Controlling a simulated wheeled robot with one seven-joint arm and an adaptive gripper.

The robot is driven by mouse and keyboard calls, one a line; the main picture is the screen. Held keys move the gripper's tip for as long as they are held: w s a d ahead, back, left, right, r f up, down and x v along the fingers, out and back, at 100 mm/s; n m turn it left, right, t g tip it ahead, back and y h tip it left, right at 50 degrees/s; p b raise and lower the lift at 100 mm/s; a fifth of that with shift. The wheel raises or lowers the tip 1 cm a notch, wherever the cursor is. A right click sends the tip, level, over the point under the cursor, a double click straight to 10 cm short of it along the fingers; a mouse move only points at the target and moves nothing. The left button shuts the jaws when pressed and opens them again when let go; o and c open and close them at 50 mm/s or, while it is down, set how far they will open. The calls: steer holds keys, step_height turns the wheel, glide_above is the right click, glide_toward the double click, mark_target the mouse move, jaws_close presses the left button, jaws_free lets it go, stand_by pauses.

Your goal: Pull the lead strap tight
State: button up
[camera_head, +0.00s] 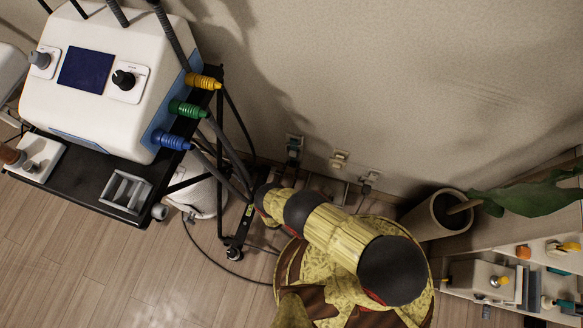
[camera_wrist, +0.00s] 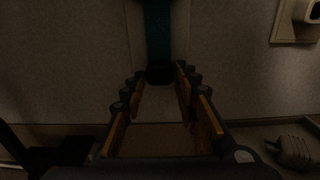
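In the wrist view a dark teal strap (camera_wrist: 158,30) runs straight down from the top edge in front of the pale wall. It ends in a dark block (camera_wrist: 160,74). I take this as the lead strap. My gripper (camera_wrist: 160,80) is open, its two orange-padded fingers on either side of the block. No finger visibly touches it; I cannot tell whether the block is between the tips or just beyond them. In the head view a dark teal piece (camera_head: 294,147) at the left wall socket may be the same strap. My arm mostly hides the gripper there.
A white machine (camera_head: 108,75) with coloured hose fittings stands on a black cart (camera_head: 75,180) at left. Another socket (camera_head: 339,160), a plug with a cable (camera_head: 369,180) and a potted plant (camera_head: 437,215) lie to the right. A grey plug-like object (camera_wrist: 294,152) shows at lower right.

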steer(key=shift+o, duration=1.4)
steer(key=shift+r, duration=0.1)
steer(key=v, duration=1.2)
